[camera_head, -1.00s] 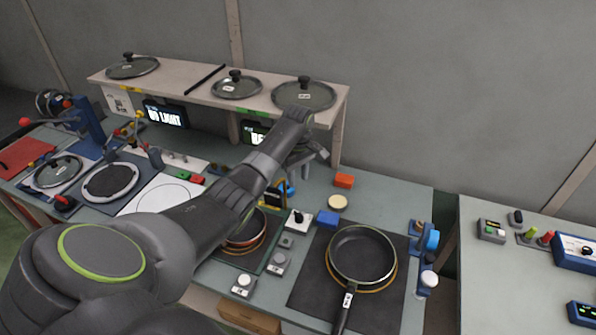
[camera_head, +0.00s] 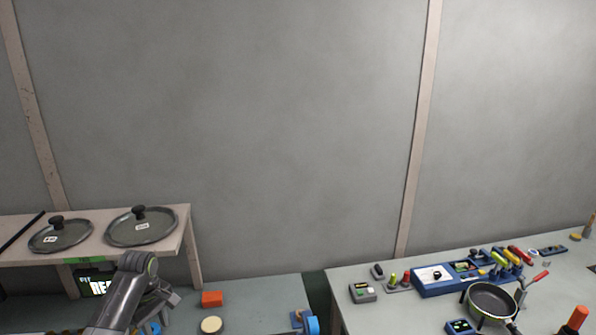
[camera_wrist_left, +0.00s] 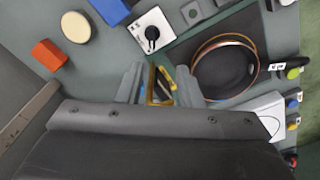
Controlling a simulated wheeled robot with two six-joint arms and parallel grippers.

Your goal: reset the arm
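My left arm comes in at the lower left of the head view, with its gripper (camera_head: 162,306) partly hidden by its own wrist, in front of the shelf. In the left wrist view the two grey fingers of the left gripper (camera_wrist_left: 158,84) are apart. They look empty; a small yellow holder with tools (camera_wrist_left: 160,84) shows between them, seemingly on the worktop below. My right gripper is in neither view.
Two lids (camera_head: 142,226) (camera_head: 60,235) lie on the shelf (camera_head: 183,222). A red block (camera_head: 212,298) and cream disc (camera_head: 211,324) sit on the worktop. A pan (camera_wrist_left: 225,68) shows in the wrist view. The right table holds a small pan (camera_head: 491,301) and a blue panel (camera_head: 434,288).

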